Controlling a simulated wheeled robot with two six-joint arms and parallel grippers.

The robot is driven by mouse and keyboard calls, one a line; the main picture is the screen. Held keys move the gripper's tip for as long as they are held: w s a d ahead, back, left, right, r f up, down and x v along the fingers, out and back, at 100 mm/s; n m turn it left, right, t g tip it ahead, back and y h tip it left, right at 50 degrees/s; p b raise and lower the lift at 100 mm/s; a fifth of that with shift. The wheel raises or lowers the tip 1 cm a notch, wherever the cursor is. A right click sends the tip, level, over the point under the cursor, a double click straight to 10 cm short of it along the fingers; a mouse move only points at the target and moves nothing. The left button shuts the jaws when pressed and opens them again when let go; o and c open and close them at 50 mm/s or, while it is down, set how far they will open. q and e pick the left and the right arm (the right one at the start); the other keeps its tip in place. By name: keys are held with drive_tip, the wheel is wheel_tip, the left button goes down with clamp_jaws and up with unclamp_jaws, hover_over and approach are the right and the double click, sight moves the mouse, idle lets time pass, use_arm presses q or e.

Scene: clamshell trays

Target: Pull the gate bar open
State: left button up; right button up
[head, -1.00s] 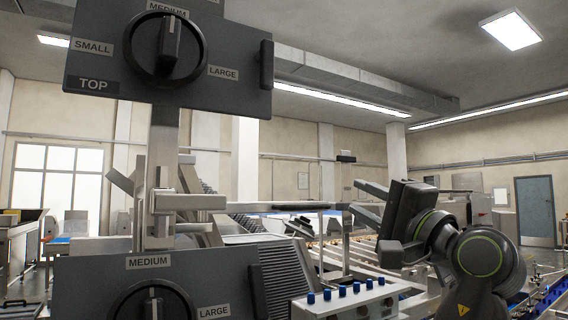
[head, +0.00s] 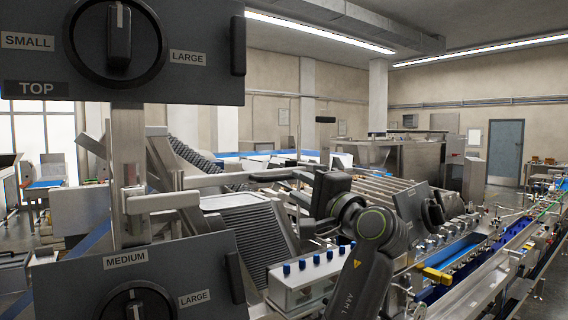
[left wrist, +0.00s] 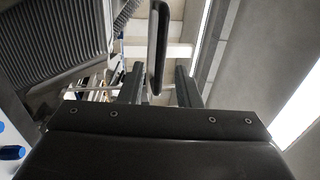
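The gate bar (head: 226,180) is a pale horizontal bar behind the grey dial panels in the head view. It carries a long black grip (head: 275,176). My left gripper (head: 302,197) is just right of and near this grip, with its fingers partly hidden. In the left wrist view, its two dark fingers (left wrist: 159,80) stand apart. A long black grip (left wrist: 158,40) shows in line with the gap between them; I cannot tell if they touch it. My right gripper is out of view.
Two dial panels, the upper marked TOP (head: 36,88), stand on a metal post (head: 128,150) at left. A white box with blue knobs (head: 304,280) stands left of my left arm. A ribbed dark slope (head: 245,240) lies below the bar. A conveyor (head: 460,255) runs at right.

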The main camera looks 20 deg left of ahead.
sight(286, 179)
use_arm(q)
drive_tip(key=p+x, duration=0.2)
drive_tip(key=x, duration=0.2)
drive_tip(key=shift+w+a+r, duration=0.15)
drive_tip(key=shift+a+r, duration=0.05)
drive_tip(key=shift+a, duration=0.05)
drive_tip(key=shift+p+x, duration=0.4)
drive_tip(key=shift+x, duration=0.45)
drive_tip(key=shift+f, duration=0.2)
clamp_jaws()
